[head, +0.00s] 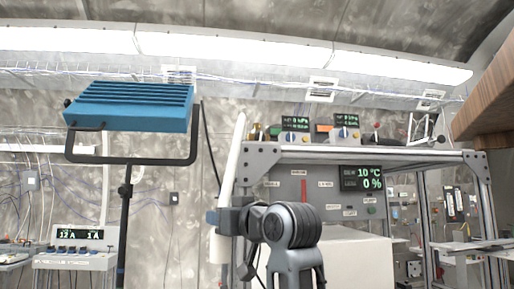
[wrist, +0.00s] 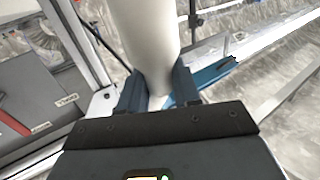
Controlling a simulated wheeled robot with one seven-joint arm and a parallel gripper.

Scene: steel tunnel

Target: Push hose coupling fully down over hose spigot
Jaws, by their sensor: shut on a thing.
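A long white hose-like tube (head: 232,160) runs up through my gripper (head: 216,217) in the head view, leaning slightly to the right at its top. A wider white sleeve, which looks like the hose coupling (head: 219,248), hangs just below the blue fingertips. In the wrist view my gripper (wrist: 160,92) is shut on a thick white cylinder (wrist: 150,40), with one blue finger on each side. I cannot make out the hose spigot in either view, so I cannot tell how the coupling sits relative to it.
A blue lamp (head: 130,106) on a black stand is at the left. A metal-framed bench (head: 350,156) with displays stands behind my arm. A power supply (head: 75,254) is at lower left. A brown wooden edge (head: 490,95) juts in at upper right.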

